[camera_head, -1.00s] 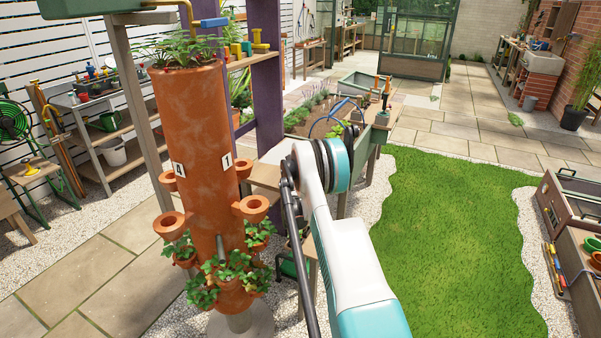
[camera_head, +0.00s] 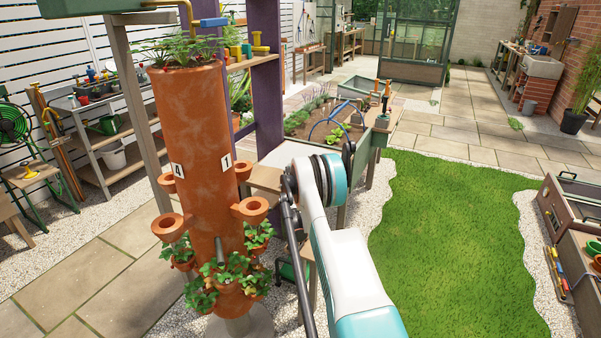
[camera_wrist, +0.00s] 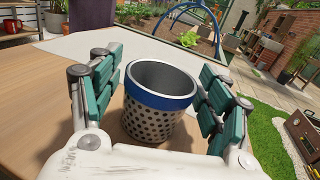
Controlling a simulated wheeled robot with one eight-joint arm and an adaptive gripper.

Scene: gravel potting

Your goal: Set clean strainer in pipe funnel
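A metal strainer (camera_wrist: 155,124) with a blue rim and rows of dark holes stands upright on a wooden surface in the wrist view. Its inside looks grey and empty. My gripper (camera_wrist: 160,75) is open around it, with one green-padded finger on the left and one on the right. A narrow gap shows on each side between the pads and the strainer. In the head view my arm hides the gripper and the strainer. I cannot make out a pipe funnel for certain in either view.
A tall terracotta planter tower (camera_head: 196,120) with side cups and plants stands left of my arm. A wooden bench top (camera_wrist: 35,100) lies under the strainer, with a pale grey area behind it. A lawn (camera_head: 455,240) is open to the right. Shelving (camera_head: 105,130) stands at the left.

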